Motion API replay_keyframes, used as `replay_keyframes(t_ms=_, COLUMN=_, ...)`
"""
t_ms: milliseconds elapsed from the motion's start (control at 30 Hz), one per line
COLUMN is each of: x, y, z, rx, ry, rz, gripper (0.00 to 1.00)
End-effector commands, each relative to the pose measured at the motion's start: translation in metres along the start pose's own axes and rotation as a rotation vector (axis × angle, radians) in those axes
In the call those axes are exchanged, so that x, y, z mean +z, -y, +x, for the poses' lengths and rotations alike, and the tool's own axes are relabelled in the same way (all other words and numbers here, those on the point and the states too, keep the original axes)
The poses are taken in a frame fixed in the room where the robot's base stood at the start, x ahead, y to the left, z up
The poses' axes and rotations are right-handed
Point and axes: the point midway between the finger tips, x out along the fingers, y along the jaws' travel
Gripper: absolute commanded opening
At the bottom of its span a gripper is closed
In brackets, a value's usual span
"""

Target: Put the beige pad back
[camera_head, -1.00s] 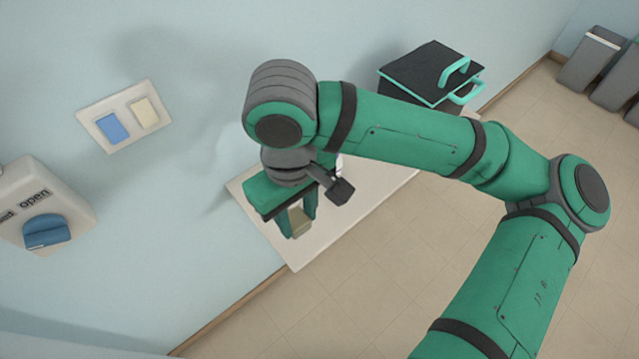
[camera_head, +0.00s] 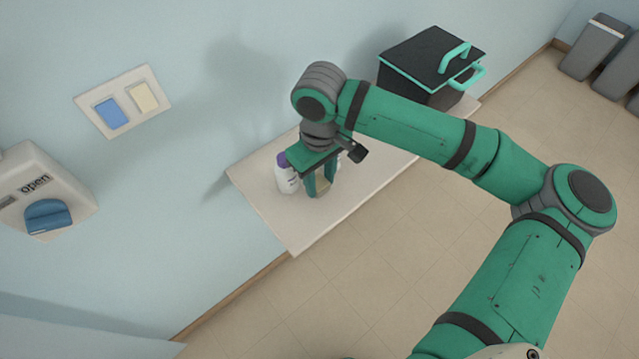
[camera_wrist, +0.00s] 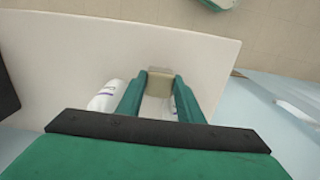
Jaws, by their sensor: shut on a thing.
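My gripper (camera_head: 320,190) is over the shelf and points down. It is shut on a small beige block, the beige pad (camera_wrist: 160,82), held between the fingertips. The pad also shows in the head view (camera_head: 322,186), partly hidden by a finger. It is over the white shelf (camera_head: 300,232); I cannot tell whether it touches the surface.
A white bottle with a purple cap (camera_head: 286,176) stands on the shelf just left of my gripper. A black box with a teal-edged lid (camera_head: 430,65) stands at the shelf's far end. A wall plate (camera_head: 122,101) has blue and beige panels. The shelf's near end is clear.

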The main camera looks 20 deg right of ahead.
Motion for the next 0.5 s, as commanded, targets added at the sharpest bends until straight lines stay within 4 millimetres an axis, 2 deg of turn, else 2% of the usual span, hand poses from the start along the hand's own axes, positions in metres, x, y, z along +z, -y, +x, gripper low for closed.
replay_keyframes(t_ms=133, x=0.001, y=0.001, z=0.019, rx=-0.001, ry=0.001, rz=-0.001, gripper=0.05)
replay_keyframes(t_ms=500, x=0.000, y=0.001, z=0.023, rx=-0.001, ry=-0.001, rz=-0.001, gripper=0.05)
